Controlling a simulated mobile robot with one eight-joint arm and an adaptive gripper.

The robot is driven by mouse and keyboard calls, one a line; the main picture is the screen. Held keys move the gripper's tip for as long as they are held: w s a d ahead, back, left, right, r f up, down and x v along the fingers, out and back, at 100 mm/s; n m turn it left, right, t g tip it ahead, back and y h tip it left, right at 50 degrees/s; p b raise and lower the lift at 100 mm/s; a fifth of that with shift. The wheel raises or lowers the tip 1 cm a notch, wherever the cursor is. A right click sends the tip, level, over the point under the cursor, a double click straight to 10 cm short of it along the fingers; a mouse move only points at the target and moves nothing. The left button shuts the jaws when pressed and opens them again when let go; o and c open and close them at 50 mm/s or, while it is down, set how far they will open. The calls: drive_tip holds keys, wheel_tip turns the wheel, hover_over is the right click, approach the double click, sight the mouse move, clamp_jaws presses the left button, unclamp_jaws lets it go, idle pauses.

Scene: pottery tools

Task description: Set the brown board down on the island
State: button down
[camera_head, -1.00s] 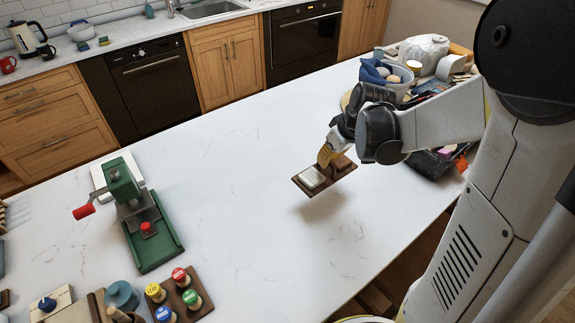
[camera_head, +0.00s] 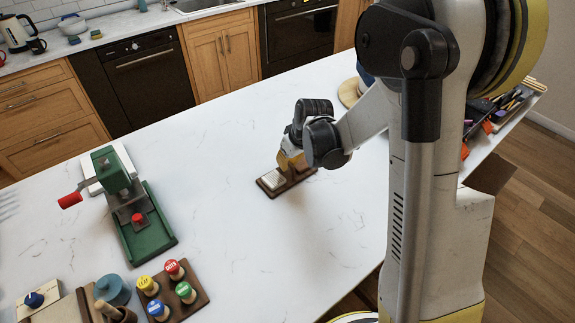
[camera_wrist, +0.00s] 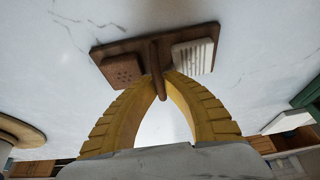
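The brown board (camera_head: 272,191) is a small rectangular plate over the middle of the white island (camera_head: 230,240). It carries a white ribbed block (camera_head: 272,179) and a brown block, which shows in the wrist view (camera_wrist: 122,70). An upright brown handle (camera_wrist: 156,60) stands between the blocks. My gripper (camera_head: 288,166) has its yellow fingers closed around this handle, which also shows in the wrist view (camera_wrist: 160,84). The board looks level and very close to the island top. I cannot tell whether it touches.
A green press with a red handle (camera_head: 148,222) stands to the left. A brown stand with several coloured-top stamps (camera_head: 195,300) and a blue-grey pot (camera_head: 112,289) are at the lower left. The island top around the board is clear.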

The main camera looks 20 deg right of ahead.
drive_tip(key=shift+s+r, duration=0.1)
drive_tip(key=c, duration=1.6)
unclamp_jaws()
drive_tip(key=shift+f, duration=0.2)
drive_tip(key=p+v, duration=0.3)
drive_tip(key=v, duration=0.9)
drive_tip(key=s+a+r+m+t, duration=0.1)
drive_tip(key=s+r, duration=0.2)
drive_tip(key=s, duration=0.3)
drive_tip(key=s+a+r+m+t+h, duration=0.1)
drive_tip(key=s+a+r, duration=0.1)
drive_tip(key=s, duration=0.4)
drive_tip(key=s+a+r+m+t, duration=0.1)
drive_tip(key=s+r, duration=0.3)
drive_tip(key=s, duration=0.2)
drive_tip(key=shift+s+a+r+m, duration=0.2)
drive_tip(key=shift+s+r+m, duration=0.1)
drive_tip(key=shift+r, duration=0.1)
